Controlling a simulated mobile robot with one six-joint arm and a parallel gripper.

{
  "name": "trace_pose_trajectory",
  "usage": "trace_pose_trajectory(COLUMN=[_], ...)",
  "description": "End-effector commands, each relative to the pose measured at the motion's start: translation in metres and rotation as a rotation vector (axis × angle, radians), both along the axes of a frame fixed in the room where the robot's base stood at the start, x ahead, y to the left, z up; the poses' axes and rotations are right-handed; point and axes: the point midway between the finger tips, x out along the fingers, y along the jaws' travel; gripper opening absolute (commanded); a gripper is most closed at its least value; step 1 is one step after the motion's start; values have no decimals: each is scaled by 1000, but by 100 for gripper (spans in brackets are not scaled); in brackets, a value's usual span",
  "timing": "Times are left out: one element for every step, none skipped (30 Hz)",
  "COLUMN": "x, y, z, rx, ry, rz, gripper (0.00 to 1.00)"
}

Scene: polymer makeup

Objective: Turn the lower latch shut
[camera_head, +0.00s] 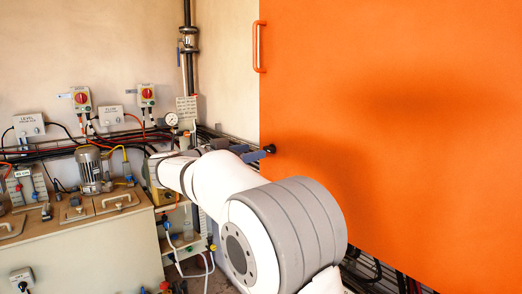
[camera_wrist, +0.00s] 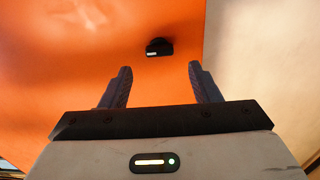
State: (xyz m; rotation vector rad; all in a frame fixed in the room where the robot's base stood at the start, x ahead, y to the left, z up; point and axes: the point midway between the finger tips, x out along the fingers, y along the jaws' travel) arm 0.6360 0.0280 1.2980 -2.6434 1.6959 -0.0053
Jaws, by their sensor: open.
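The lower latch (camera_wrist: 158,47) is a small black piece on the orange panel, near the panel's edge, at the top centre of the wrist view. In the head view the black latch (camera_head: 269,149) shows at the left edge of the orange panel (camera_head: 400,130). My gripper (camera_wrist: 160,72) is open and empty. Its two blue-grey fingers stand apart, with the latch ahead of and between their tips in the picture. In the head view my gripper (camera_head: 262,154) is close to the latch; whether it touches cannot be told.
An orange handle (camera_head: 259,46) is higher on the panel's left edge. Pipes and a pressure gauge (camera_head: 171,119) are behind my arm. A bench (camera_head: 85,245) with a motor (camera_head: 91,168) stands at left. Red rotary switches (camera_head: 81,98) are on the wall.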

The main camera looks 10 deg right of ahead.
Motion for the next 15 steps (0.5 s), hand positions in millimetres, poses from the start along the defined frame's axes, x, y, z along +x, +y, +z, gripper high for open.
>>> trace_pose_trajectory(x=[4,6,8,10,12,14,15,16,17,18,18,19,19,19,19], y=[-10,-14,-20,-24,-27,-31,-34,-36,-38,-40,-41,-41,-42,-42,-42], z=[2,2,2,2,1,1,1,1,0,0,0,0,0,0,0], rx=[-1,0,0,0,1,1,0,0,0,0,1,1,1,1,1], ry=[2,2,2,2,3,3,2,2,2,2,3,3,3,3,3], rz=[-4,-3,-4,-4,-3,-2,-2,-3,-2,-1,0,0,1,1,1], gripper=[56,56,56,56,56,56,56,56,56,56,56,56,56,56,56])
